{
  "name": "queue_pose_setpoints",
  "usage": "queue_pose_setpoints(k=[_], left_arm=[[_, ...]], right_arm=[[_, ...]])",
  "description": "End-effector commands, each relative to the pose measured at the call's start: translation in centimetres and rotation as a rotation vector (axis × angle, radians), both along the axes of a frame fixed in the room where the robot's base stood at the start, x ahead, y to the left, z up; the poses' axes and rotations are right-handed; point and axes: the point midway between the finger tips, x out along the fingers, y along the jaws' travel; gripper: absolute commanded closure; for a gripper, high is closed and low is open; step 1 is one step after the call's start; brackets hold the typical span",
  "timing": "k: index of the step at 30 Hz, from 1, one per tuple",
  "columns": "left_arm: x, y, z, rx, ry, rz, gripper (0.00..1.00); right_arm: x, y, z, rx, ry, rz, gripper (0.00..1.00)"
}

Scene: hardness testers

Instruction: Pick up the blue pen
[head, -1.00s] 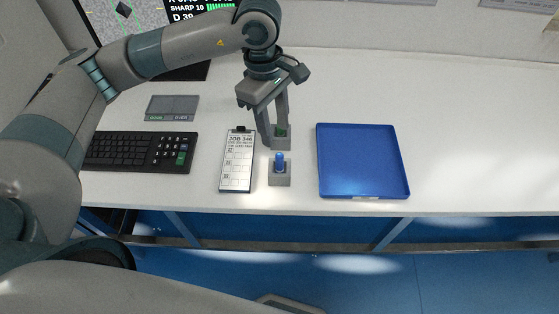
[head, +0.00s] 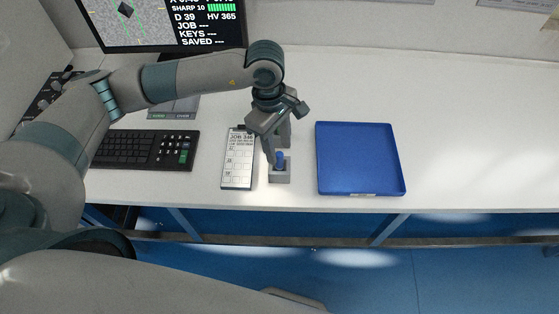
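The blue pen (head: 280,158) stands upright in a small grey holder (head: 280,175) near the table's front edge. My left gripper (head: 277,153) is just above and behind the holder, pointing down with its fingers apart. One finger is close at the left of the pen and the other is behind it to the right. I cannot tell whether either touches the pen. The second grey holder behind is hidden by the gripper. My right gripper is not in view.
A clipboard with a job sheet (head: 238,160) lies just left of the holder. A blue tray (head: 393,184) lies to the right. A black keyboard (head: 130,150) and a monitor (head: 160,47) are at the left. The far right of the white table (head: 475,130) is clear.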

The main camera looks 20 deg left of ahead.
Motion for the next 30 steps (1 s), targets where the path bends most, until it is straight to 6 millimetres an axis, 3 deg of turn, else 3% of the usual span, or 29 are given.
queue_pose_setpoints(k=[8,15,29,30], left_arm=[[0.3,0.0,-2.5,0.002,0.005,0.001,0.61],[0.3,-0.3,-4.7,0.000,0.001,0.000,0.61],[0.3,-0.3,-4.8,0.000,0.001,0.000,0.61],[0.3,-0.3,-4.8,0.000,0.001,0.000,0.68]], right_arm=[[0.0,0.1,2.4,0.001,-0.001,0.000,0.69],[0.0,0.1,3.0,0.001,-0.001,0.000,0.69],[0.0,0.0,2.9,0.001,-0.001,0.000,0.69],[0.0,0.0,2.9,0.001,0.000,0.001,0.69]])
